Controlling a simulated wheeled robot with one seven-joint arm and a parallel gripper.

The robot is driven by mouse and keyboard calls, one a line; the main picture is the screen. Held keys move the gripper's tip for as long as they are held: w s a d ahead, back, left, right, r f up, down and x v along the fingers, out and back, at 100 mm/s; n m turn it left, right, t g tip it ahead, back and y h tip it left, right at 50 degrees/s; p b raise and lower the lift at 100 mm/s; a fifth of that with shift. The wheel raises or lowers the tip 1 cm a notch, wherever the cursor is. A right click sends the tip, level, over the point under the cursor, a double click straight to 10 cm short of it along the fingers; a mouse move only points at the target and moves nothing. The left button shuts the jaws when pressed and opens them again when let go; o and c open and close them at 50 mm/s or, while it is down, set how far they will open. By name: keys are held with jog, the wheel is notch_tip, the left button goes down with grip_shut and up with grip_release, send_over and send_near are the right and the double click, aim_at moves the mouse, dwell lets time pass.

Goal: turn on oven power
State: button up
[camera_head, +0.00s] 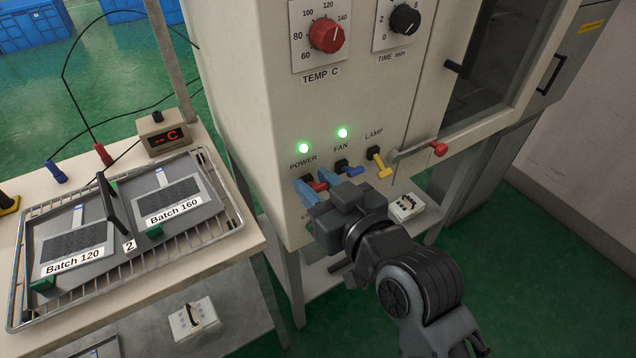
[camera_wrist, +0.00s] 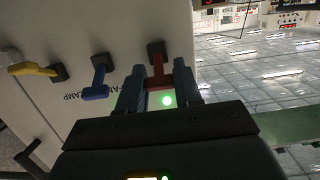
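The oven (camera_head: 245,110) stands in the middle of the head view. Its red POWER lever (camera_head: 319,186) sits low on the front panel, under a lit green lamp (camera_head: 303,148). My gripper (camera_head: 316,190) is at this lever, its blue-grey fingers on either side and hiding part of it. In the wrist view the red lever (camera_wrist: 160,80) shows between the two spread fingers of my gripper (camera_wrist: 160,88), with the green lamp (camera_wrist: 167,100) beyond. The gripper looks open; I cannot tell whether a finger touches the lever.
The blue FAN lever (camera_head: 352,171), under a second lit green lamp (camera_head: 342,133), and the yellow LAMP lever (camera_head: 379,164) are close to the right. A red-tipped door handle (camera_head: 438,149) juts out nearby. A table with a tray rack (camera_head: 230,232) stands at left.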

jog(key=o, duration=0.4)
jog(key=shift+s+d, duration=0.1)
jog(key=b+v, duration=0.1)
jog(key=v, duration=0.6)
jog(key=shift+s, duration=0.25)
jog(key=shift+d, duration=0.2)
jog(key=s+d+f+m+t+h, duration=0.25)
jog(key=s+d+f+h, duration=0.35)
jog(key=s+d, duration=0.75)
jog(key=s+d+r+m+h, duration=0.1)
jog(key=s+d+m, duration=0.1)
jog(key=s, duration=0.6)
jog(key=s+d+r+m+h, duration=0.1)
jog(key=s+d+m, duration=0.1)
jog(key=s, duration=0.7)
jog(key=shift+s+d+g+h, duration=0.3)
jog(key=shift+d+g+h, duration=0.1)
jog(key=shift+d, duration=0.35)
